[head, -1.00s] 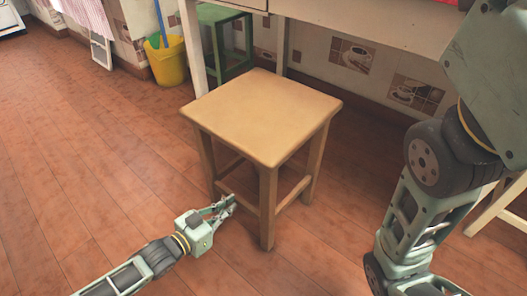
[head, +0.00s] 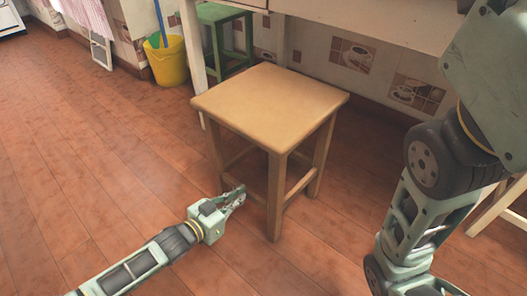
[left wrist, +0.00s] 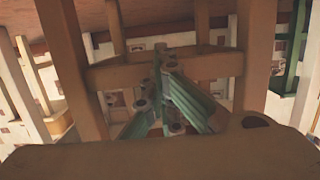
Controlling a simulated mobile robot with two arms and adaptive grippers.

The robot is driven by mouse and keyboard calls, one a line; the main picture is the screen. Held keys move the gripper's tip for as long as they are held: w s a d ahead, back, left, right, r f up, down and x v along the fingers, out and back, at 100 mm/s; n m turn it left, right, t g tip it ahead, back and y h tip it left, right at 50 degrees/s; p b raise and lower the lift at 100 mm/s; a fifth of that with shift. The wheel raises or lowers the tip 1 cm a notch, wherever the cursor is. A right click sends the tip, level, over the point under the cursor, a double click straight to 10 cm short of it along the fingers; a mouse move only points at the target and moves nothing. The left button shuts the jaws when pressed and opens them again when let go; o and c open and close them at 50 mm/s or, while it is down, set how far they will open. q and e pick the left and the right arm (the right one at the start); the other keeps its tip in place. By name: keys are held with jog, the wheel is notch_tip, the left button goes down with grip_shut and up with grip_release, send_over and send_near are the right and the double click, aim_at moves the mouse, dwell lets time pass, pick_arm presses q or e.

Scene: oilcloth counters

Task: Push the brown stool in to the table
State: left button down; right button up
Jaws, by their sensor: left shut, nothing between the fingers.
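The brown stool (head: 270,102) stands upright on the floor in the middle of the head view, its far part close to the table's front edge. The table (head: 375,19) is pale and runs along the wall at the top. My left gripper (head: 239,197) is shut and empty, low at the stool's near left side by a lower rail; I cannot tell for sure whether it touches. In the left wrist view the fingers (left wrist: 172,122) show against the stool's rails and legs (left wrist: 68,60). My right gripper is out of view; only its arm shows at the right.
A green stool (head: 222,14) stands under the table behind the brown one. A yellow bucket (head: 167,65) stands by the wall at the upper left. Pale wooden legs (head: 497,208) stand at the far right. The floor (head: 90,150) at left is clear.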

pick_arm(q)
jog(key=shift+w+d+r+b+x, duration=0.2)
jog(key=shift+r+b+x, duration=1.4)
jog(key=shift+x, duration=3.5)
jog(key=shift+w+d+r+b+x, duration=0.15)
jog(key=shift+r+b+x, duration=0.4)
jog(key=shift+b+x, duration=3.25)
jog(key=f+p+v, duration=0.2)
jog(key=p+v, duration=0.7)
jog(key=p, duration=0.4)
jog(key=shift+s+a+f, duration=0.15)
jog(key=shift+s+a, duration=0.15)
jog(key=shift+s, duration=0.1)
